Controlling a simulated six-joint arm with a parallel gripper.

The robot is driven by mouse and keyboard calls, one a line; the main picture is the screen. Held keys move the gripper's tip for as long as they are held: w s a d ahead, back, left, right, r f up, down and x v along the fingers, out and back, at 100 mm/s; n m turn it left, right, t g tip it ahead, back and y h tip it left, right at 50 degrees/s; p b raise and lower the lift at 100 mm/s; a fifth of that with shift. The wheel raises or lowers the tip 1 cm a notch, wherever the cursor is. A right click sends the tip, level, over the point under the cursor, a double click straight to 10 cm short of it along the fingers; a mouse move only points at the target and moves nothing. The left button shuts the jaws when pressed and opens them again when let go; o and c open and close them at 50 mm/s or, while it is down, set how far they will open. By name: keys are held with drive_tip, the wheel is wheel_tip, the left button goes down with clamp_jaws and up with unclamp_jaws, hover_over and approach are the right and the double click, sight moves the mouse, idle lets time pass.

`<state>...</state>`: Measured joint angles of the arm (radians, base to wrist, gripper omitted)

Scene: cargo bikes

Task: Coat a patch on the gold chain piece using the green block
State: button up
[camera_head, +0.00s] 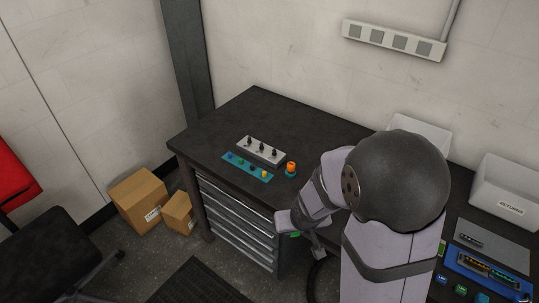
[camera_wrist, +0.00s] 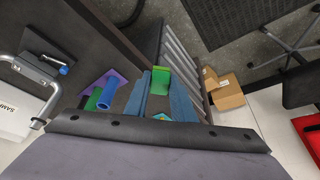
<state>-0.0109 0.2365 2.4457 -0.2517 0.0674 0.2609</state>
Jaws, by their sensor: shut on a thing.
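My gripper (camera_wrist: 160,84) is shut on the green block (camera_wrist: 161,80), which sits between the two blue-grey fingers in the wrist view. In the head view a small green bit of the block (camera_head: 295,235) shows below my wrist, near the bench's front edge. Gold chain-like pieces (camera_head: 474,262) lie in a blue tray (camera_head: 451,261) on the right part of the bench, well apart from my gripper. They are too small to tell apart clearly.
A grey holder with knobs (camera_head: 261,151), a teal strip (camera_head: 236,163) and an orange-topped item (camera_head: 291,168) stand on the left bench. White bins (camera_head: 503,187) stand at the back right. A purple plate with upright cylinders (camera_wrist: 119,82) is beside my fingers in the wrist view.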

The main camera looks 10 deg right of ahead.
drive_tip(key=shift+d, duration=0.1)
drive_tip(key=shift+w+d+r, duration=0.3)
drive_tip(key=shift+w+d, duration=0.05)
drive_tip(key=shift+d, duration=0.25)
drive_tip(key=s+d+m+h, duration=0.1)
drive_tip(key=s+d+m, duration=0.1)
drive_tip(key=d, duration=1)
drive_tip(key=s+d+f+m+h, duration=0.1)
drive_tip(key=s+d+m, duration=0.2)
drive_tip(key=d, duration=1)
drive_tip(key=s+d+f+m+g+h, duration=0.1)
drive_tip(key=s+d+m, duration=0.2)
drive_tip(key=d, duration=0.9)
drive_tip(key=shift+s+d, duration=0.2)
drive_tip(key=shift+s, duration=0.05)
drive_tip(key=s+d+r+m+g, duration=0.2)
drive_tip(key=s+d+m, duration=0.2)
drive_tip(key=d, duration=0.3)
drive_tip(key=s+d+r+m+g+h, duration=0.1)
drive_tip(key=s+d+m, duration=0.2)
drive_tip(key=d+m, duration=0.3)
drive_tip(key=shift+s+d+r+g, duration=0.4)
drive_tip(key=shift+d, duration=0.05)
drive_tip(key=shift+f, duration=0.1)
